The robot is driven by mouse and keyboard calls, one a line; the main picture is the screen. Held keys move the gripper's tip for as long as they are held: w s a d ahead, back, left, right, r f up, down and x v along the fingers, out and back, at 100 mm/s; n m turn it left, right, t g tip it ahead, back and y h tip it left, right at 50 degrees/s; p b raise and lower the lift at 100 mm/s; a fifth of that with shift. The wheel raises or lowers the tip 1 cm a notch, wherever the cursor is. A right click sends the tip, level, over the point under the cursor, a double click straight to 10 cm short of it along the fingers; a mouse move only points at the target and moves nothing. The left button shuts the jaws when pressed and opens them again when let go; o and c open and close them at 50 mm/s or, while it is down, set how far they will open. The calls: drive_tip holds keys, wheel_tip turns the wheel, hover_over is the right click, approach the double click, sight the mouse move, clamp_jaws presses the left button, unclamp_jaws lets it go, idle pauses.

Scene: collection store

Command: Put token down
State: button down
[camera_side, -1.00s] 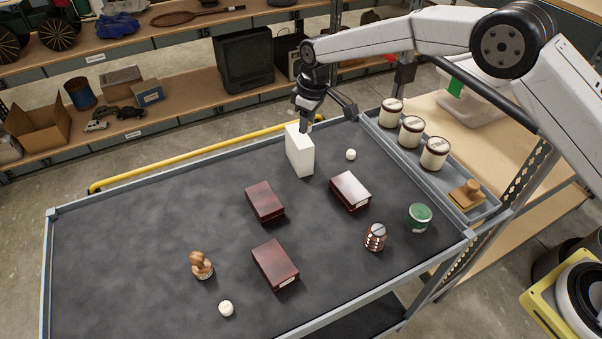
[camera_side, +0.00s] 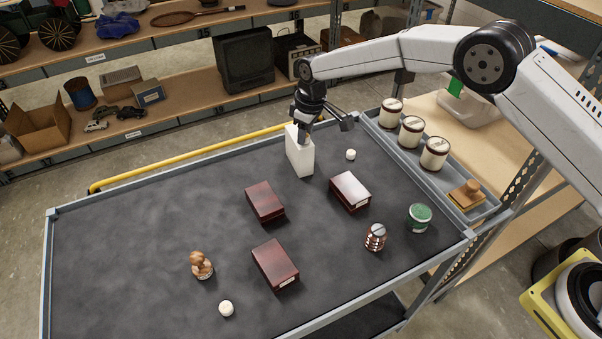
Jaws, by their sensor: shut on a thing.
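My gripper (camera_side: 303,138) is at the back of the table, at the upper part of an upright white box (camera_side: 300,158). Its dark fingers overlap the box's top in the picture. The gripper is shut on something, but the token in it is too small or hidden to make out. I cannot tell whether the fingers touch the box. Small white round pieces stand on the dark table top (camera_side: 130,260): one (camera_side: 350,154) right of the box, another (camera_side: 226,309) near the front.
Dark red boxes (camera_side: 265,201) lie mid-table, another (camera_side: 350,191) to the right and one (camera_side: 275,264) in front. A wooden stamp (camera_side: 201,265), a striped jar (camera_side: 375,237) and a green tin (camera_side: 419,217) stand around them. A side tray (camera_side: 455,212) holds jars. The table's left is clear.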

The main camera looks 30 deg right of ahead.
drive_tip(key=shift+f, duration=0.1)
drive_tip(key=shift+c, duration=2)
unclamp_jaws()
wheel_tip(320, 180, up, 12)
drive_tip(key=s, duration=0.1)
drive_tip(key=shift+d, duration=0.45)
drive_tip(key=shift+s+d, duration=0.1)
drive_tip(key=shift+s, duration=0.05)
